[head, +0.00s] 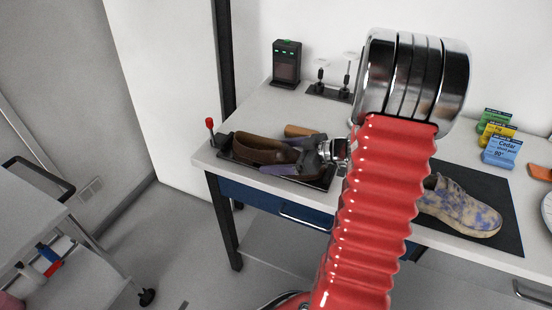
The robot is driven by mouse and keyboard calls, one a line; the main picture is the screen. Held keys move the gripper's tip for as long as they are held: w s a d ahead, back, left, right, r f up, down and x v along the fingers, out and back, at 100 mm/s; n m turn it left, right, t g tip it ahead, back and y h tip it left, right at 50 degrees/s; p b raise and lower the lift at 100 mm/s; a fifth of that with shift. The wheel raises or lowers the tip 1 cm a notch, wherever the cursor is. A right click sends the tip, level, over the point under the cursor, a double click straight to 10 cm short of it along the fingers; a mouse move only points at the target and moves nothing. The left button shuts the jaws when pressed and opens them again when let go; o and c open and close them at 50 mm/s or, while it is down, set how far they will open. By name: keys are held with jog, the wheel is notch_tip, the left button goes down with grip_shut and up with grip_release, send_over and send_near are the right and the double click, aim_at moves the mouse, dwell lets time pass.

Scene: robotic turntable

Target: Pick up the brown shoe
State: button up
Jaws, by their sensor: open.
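The brown shoe (258,150) lies in a dark tray (226,156) at the left end of the table, its toe toward the left. My gripper (296,156) is at the right end of the shoe, its fingers apart, one on the far side and one on the near side. Whether the fingers touch the shoe I cannot tell. The gripper hides the right end of the shoe. My red ribbed arm stands in front and hides the middle of the table.
A patterned shoe (460,208) lies on a dark mat (505,205) at the right. Small coloured boxes (500,150) stand behind it. A black device (286,63) and a clamp stand (330,92) are at the back. A red-knobbed lever (210,124) rises by the tray. A cart (40,230) stands at the left.

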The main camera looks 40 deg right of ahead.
jog(key=shift+c, duration=0.3)
jog(key=c, duration=1.3)
notch_tip(320, 180, up, 10)
jog(key=shift+r, duration=0.1)
dwell(0.7)
